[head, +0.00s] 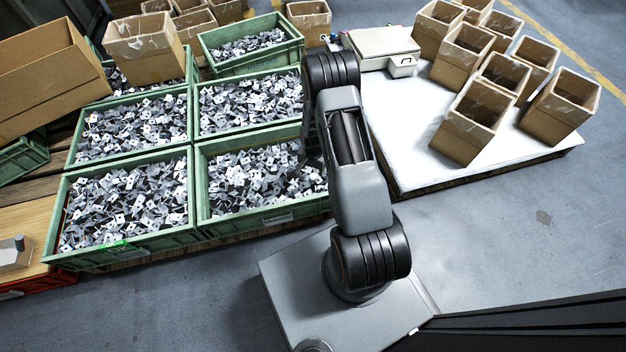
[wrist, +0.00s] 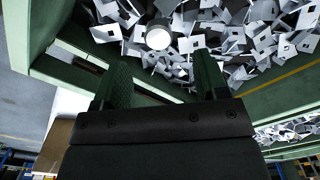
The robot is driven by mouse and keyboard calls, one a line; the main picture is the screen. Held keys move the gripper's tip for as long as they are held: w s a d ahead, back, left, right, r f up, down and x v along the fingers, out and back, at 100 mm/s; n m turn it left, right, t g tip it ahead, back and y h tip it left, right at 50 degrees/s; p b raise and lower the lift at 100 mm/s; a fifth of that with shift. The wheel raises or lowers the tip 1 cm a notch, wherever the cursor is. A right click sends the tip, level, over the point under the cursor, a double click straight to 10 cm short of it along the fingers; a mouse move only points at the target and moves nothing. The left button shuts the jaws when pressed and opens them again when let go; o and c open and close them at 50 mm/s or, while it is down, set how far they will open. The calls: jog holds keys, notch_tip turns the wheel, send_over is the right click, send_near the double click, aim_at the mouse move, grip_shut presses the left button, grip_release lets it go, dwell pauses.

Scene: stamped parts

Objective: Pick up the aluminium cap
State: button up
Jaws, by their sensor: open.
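The aluminium cap (wrist: 158,37) shows in the wrist view as a round, bright, pale disc lying among the grey stamped parts in a green crate. It is just beyond my gripper (wrist: 162,62), roughly in line with the space between the two dark fingers. My gripper is open, with nothing between its fingers. I cannot tell how far the cap is from the fingertips. In the head view my arm hides most of the gripper, over the right side of the near right crate (head: 263,220), and I cannot make out the cap there.
Several green crates of stamped parts stand side by side; a crate wall (wrist: 75,68) runs close to the gripper. Open cardboard boxes (head: 470,120) stand on a white platform (head: 420,175) at right. A large carton (head: 40,80) is at the left. The floor at right front is clear.

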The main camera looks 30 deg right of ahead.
aim_at(313, 176)
jog(key=shift+d+f+b, duration=0.15)
jog(key=shift+f+b, duration=1.4)
jog(key=shift+f, duration=1.5)
jog(key=c, duration=1)
jog(key=shift+r, duration=0.15)
